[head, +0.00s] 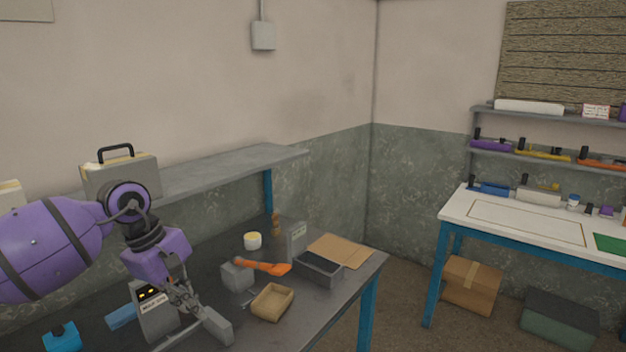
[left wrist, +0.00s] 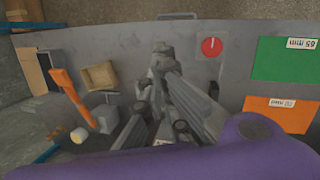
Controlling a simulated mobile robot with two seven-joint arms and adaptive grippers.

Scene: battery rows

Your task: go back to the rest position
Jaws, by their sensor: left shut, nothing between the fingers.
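My left arm comes in from the left in the head view. Its gripper (head: 205,317) hangs over the dark workbench (head: 335,305), fingers together with nothing held between them. In the left wrist view the shut gripper (left wrist: 170,62) fills the middle, with bench top beyond it. A grey device with small yellow lights (head: 153,312) stands right beside the gripper, partly hidden by it. Whether they touch cannot be told. My right gripper is in neither view.
Near the gripper are a grey block (head: 237,277), an orange-handled tool (head: 265,267), a tan tray (head: 273,303) and a dark bin (head: 318,272). A shelf (head: 220,172) with a case (head: 122,178) runs along the wall.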

